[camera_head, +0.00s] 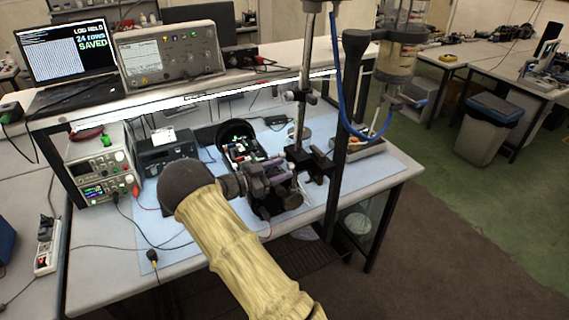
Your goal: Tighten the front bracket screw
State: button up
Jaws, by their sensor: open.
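My gripper (287,178) is at the end of my yellow-sleeved arm, over the blue mat, beside a dark device with coloured parts (242,150). It is open, with its jaws toward the black clamp bracket (318,163) on the vertical stand rod. Part of the dark device is hidden behind the gripper. I cannot make out the front bracket screw at this size, nor whether the jaws touch anything. A clear cylinder with metal ends (389,62) is held up at the upper right, with a blue hose beside it.
A dark upright post (345,130) stands just right of the gripper. A power supply (101,170), a black box (167,152) and loose cables are at the left. A laptop (66,60) and an oscilloscope (170,54) sit on the shelf. The mat's right part (385,170) is fairly clear.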

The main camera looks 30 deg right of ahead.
jog(key=shift+d, duration=1)
grip_shut()
